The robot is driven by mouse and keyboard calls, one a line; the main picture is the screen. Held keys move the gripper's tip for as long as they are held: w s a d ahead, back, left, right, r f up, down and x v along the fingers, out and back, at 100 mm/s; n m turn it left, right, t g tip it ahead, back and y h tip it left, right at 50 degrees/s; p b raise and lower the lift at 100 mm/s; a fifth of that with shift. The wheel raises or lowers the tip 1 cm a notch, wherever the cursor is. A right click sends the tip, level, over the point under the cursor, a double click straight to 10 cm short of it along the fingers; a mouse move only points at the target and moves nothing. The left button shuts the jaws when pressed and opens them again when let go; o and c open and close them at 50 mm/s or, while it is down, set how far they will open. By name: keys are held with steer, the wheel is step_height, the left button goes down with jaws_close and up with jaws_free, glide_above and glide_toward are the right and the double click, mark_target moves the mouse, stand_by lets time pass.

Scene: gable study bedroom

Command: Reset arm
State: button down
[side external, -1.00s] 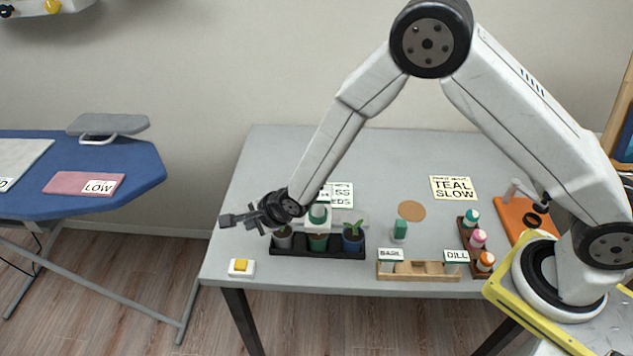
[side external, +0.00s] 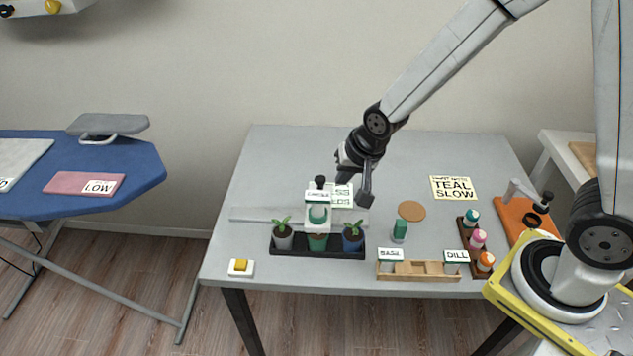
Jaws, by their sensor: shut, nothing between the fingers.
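My gripper (side external: 366,192) is shut and empty. It hangs over the grey table (side external: 270,165), above and right of the black tray (side external: 318,252) that holds several small plant pots. The fingers point down, in front of part of a white note card (side external: 341,196). A white stand with a green part (side external: 318,212) rises at the middle pot and hides some of that pot's plant. The arm reaches in from the upper right.
A yellow switch (side external: 241,267) sits front left. The back left tabletop is clear.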

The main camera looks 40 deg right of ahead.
steer(key=s+d+r+n+g, duration=0.2)
steer(key=s+d+n, duration=0.4)
steer(key=s, duration=0.5)
steer(key=shift+d+r+n+h, duration=0.15)
steer(key=shift+r+n+h, duration=0.15)
steer(key=shift+n+h, duration=0.1)
